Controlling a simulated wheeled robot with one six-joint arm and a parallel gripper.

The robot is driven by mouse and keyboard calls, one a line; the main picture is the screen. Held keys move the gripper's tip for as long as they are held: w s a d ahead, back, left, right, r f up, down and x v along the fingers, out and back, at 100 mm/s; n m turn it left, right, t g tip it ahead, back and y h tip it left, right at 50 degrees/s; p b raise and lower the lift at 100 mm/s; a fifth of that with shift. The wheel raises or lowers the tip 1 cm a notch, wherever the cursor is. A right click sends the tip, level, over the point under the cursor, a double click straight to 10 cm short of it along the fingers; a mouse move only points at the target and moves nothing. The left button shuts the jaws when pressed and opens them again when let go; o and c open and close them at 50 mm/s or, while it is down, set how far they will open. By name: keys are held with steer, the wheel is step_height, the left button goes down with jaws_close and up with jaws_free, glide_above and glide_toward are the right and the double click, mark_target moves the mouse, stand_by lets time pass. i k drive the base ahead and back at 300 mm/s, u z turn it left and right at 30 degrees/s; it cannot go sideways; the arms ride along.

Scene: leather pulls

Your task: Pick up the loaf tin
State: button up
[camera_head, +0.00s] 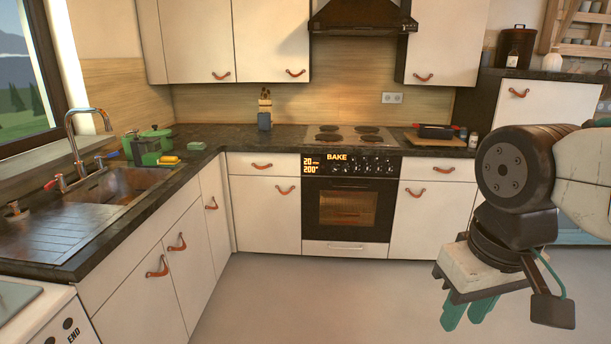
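A dark, low, oblong thing (435,131) that looks like the loaf tin rests on a wooden board on the counter, right of the hob. It is small in view, and its inside cannot be made out. My gripper (467,312) hangs at the lower right with its teal fingers pointing down, in front of the cabinets and well short of the counter. Nothing shows in its fingers. The angle does not show clearly how far apart they are.
A wooden board (434,141) lies under the dark tin, with small jars (473,140) to its right. The hob (348,136) sits above a lit oven (347,208). A sink (125,185) and a green pot (155,137) are at left. The grey floor (300,285) is clear.

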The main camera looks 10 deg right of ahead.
mark_target(423, 132)
steer(key=z, duration=0.6)
steer(key=i, duration=1.85)
steer(key=z, duration=0.35)
steer(key=i, duration=2.15)
steer(key=u, duration=0.35)
